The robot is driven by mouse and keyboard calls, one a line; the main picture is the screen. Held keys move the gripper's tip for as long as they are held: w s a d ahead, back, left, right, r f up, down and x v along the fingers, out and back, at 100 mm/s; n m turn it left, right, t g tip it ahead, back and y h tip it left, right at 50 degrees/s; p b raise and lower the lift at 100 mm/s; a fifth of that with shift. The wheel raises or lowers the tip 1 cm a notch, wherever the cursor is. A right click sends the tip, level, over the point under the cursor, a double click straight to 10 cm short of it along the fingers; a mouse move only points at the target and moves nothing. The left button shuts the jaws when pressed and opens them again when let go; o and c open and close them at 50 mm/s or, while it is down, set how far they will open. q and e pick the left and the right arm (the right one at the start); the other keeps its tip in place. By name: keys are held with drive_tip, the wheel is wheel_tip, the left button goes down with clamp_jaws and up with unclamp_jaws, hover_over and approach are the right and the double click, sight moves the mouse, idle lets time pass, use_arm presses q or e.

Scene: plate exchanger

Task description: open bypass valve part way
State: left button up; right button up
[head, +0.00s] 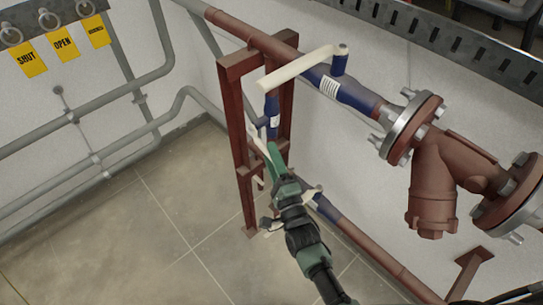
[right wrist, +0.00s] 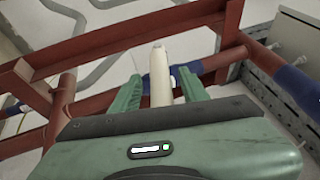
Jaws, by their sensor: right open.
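A blue valve (head: 272,108) sits on the vertical pipe inside the red frame, with a cream lever (head: 262,152) pointing down from it. My right gripper (head: 273,155) is at this lever. In the right wrist view the cream lever (right wrist: 160,75) stands between the two green fingers of my right gripper (right wrist: 158,88), which are apart and not closed on it. A second blue valve (head: 345,90) with a long cream lever (head: 298,67) is on the upper pipe. A third blue valve (head: 325,207) on the lower pipe is partly hidden by my arm. My left gripper is out of view.
Red frame posts (head: 236,150) stand close around the gripper, and a red beam (right wrist: 110,40) crosses behind the lever in the wrist view. A flanged red strainer (head: 432,185) is at right. Yellow tags (head: 64,43) hang at upper left. The floor (head: 120,235) at left is clear.

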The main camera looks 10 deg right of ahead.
drive_tip(key=v, duration=0.7)
drive_tip(key=shift+s+b, duration=0.3)
drive_tip(key=shift+f, duration=0.15)
drive_tip(key=shift+c, duration=0.4)
